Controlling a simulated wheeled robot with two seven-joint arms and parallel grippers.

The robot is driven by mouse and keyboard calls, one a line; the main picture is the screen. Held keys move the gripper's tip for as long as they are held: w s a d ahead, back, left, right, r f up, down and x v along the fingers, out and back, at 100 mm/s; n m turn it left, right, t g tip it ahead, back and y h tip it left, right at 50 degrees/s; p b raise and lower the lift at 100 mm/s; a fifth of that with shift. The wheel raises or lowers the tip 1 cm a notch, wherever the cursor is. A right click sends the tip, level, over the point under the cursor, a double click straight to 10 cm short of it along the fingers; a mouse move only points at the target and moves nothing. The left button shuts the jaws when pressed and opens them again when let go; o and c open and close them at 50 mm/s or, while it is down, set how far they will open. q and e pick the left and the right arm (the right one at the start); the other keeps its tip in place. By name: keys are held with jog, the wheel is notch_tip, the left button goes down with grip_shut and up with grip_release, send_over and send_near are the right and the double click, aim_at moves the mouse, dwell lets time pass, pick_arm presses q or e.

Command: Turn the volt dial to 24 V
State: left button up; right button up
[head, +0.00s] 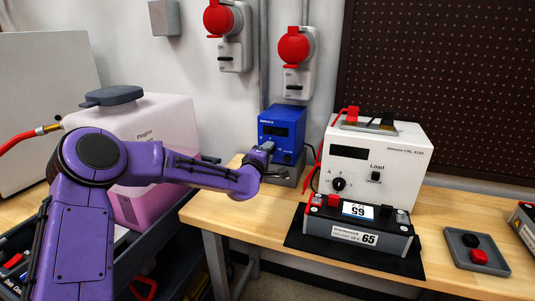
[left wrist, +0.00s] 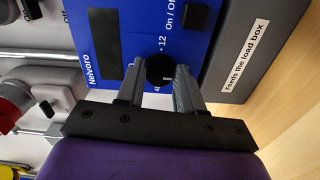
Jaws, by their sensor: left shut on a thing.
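A small pale mark shows on the knob. A "12" label is readable beside the knob; another label starting with 4 is partly covered, and no 24 is visible. In the head view my left gripper (head: 264,160) is at the supply's front and hides the dial. My right gripper is not in view.
Right of the supply stands a white load box (head: 408,160) with a knob and red and black leads. A grey battery module (head: 375,240) lies on a black mat before it. A small grey tray (head: 496,262) is at right. A pink-tinted container (head: 165,115) stands at left.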

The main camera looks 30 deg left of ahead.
pick_arm(q)
jog(key=o, duration=1)
jog(key=shift+s, duration=0.1)
jog(key=v, duration=1)
jog(key=shift+s+d+b, duration=0.15)
jog(key=shift+b, duration=0.2)
